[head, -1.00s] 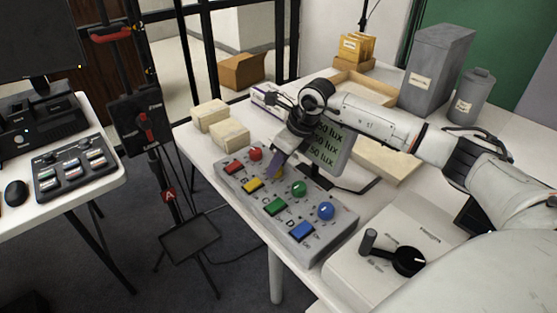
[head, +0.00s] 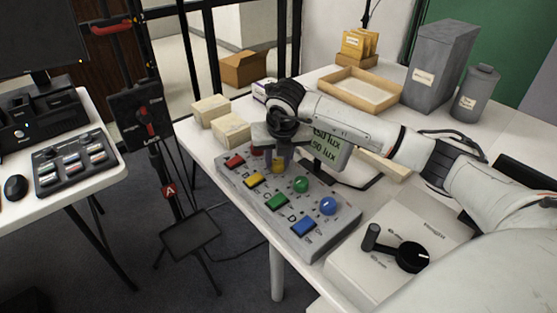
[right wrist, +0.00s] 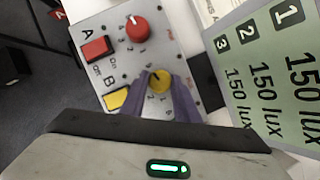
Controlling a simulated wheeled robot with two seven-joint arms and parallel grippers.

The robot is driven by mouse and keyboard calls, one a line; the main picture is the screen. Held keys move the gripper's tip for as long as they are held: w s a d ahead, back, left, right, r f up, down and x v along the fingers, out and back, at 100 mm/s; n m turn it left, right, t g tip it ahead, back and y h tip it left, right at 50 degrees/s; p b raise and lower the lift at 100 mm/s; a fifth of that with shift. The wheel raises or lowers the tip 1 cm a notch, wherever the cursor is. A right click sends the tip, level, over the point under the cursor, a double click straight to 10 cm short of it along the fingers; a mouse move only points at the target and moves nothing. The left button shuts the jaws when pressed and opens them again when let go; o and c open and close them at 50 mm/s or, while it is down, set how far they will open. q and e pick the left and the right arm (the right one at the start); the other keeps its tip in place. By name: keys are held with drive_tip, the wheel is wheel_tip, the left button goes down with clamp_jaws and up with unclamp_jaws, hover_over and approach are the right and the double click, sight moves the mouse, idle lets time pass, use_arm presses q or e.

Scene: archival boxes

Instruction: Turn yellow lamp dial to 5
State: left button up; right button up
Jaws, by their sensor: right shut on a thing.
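The grey control box (head: 262,202) stands on the white table, with coloured square buttons and round dials in rows. The yellow dial (head: 278,167) sits between the red dial and the green dial (head: 300,185). In the right wrist view the yellow dial (right wrist: 159,82) lies between the purple fingers of my right gripper (right wrist: 158,92), which is shut on it. Its dark pointer mark is small; the number it points at is hard to read. The red dial (right wrist: 137,28) and yellow button (right wrist: 117,98) show beside it. My left gripper is not in view.
A lux display (head: 330,148) stands just behind the box, close to my right gripper, and reads 150 lux on several lines. The blue dial (head: 328,206) is at the near end. Cream blocks (head: 230,130) stand behind left; a device with a black knob (head: 411,257) is at front right.

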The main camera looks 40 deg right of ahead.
drive_tip(key=shift+m, duration=0.6)
drive_tip(key=o, duration=1)
drive_tip(key=v, duration=1)
drive_tip(key=shift+w+a+r, duration=0.1)
drive_tip(key=shift+a+r, duration=0.1)
